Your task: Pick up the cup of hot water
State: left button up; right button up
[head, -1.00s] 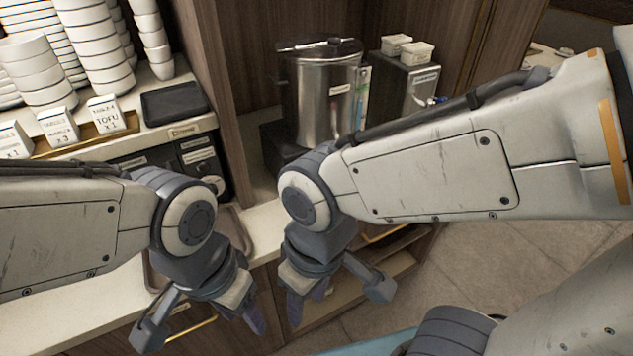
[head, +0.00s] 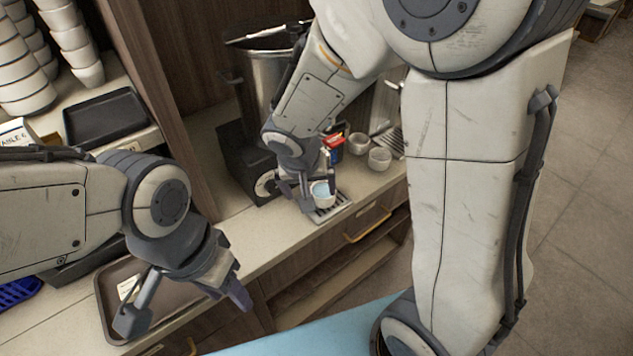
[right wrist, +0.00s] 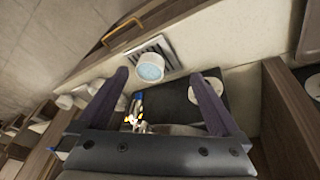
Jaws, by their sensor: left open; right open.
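A small pale cup (head: 322,192) with light blue water stands on the slotted drip tray (head: 331,208) in front of the metal boiler (head: 266,85). My right gripper (head: 318,190) is open, pointing down right at the cup in the head view. In the right wrist view the cup (right wrist: 150,68) shows upright just beyond the open fingertips (right wrist: 159,76), roughly between them; whether the fingers straddle it is unclear. My left gripper (head: 182,305) is open and empty over the counter's front, near the brown tray (head: 108,290).
Empty cups (head: 379,158) and a red package (head: 334,144) stand on the counter right of my right gripper. A black tray (head: 104,116) and stacked bowls (head: 22,70) are on the left shelf. A drawer with a brass handle (head: 368,225) is below the counter.

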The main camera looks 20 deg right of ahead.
jog(key=w+d+f+m, duration=0.3)
jog(key=w+d+f, duration=0.1)
jog(key=w+f, duration=0.1)
jog(key=b, duration=0.2)
send_near(322, 196)
jog(key=shift+s+d+f+m, duration=0.1)
jog(key=shift+s+f+m, duration=0.4)
jog(key=shift+s, duration=0.4)
jog(key=shift+w+x, duration=0.1)
jog(key=shift+x, duration=1.35)
jog(key=shift+w+x, duration=0.15)
jog(key=shift+x, duration=1.25)
jog(key=shift+c, duration=0.3)
jog(key=c, duration=1.3)
jog(key=shift+r+t, duration=0.1)
jog(key=shift+t, duration=0.2)
